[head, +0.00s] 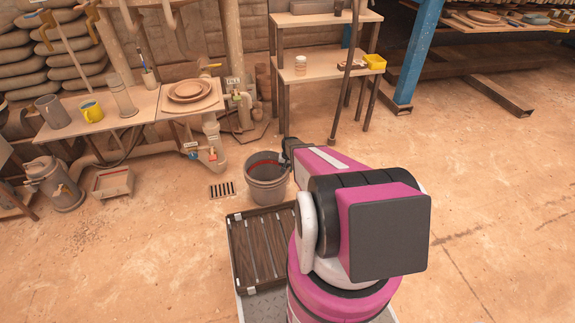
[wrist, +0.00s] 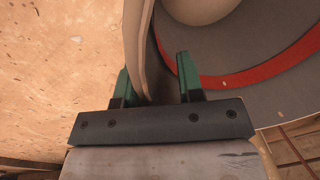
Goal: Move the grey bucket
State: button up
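The grey bucket (head: 266,190) stands upright on the floor near the middle of the head view. A red band shows on its inside. My gripper (head: 284,160) is at the right side of the bucket's rim, partly hidden by my arm. In the wrist view, the two green fingers of my gripper (wrist: 156,80) are apart and straddle the bucket's wall (wrist: 139,45). The wall is close to the left finger, with a visible gap to the right finger. A rounded pale shape (wrist: 197,8) shows over the bucket's inside; I cannot tell what it is.
A low table (head: 140,108) with cups and plates, and a shelf stand (head: 325,70), are behind. The floor on the right is clear.

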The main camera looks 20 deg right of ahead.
jog(key=shift+f, duration=0.3)
grip_shut()
jog(key=shift+w, duration=0.2)
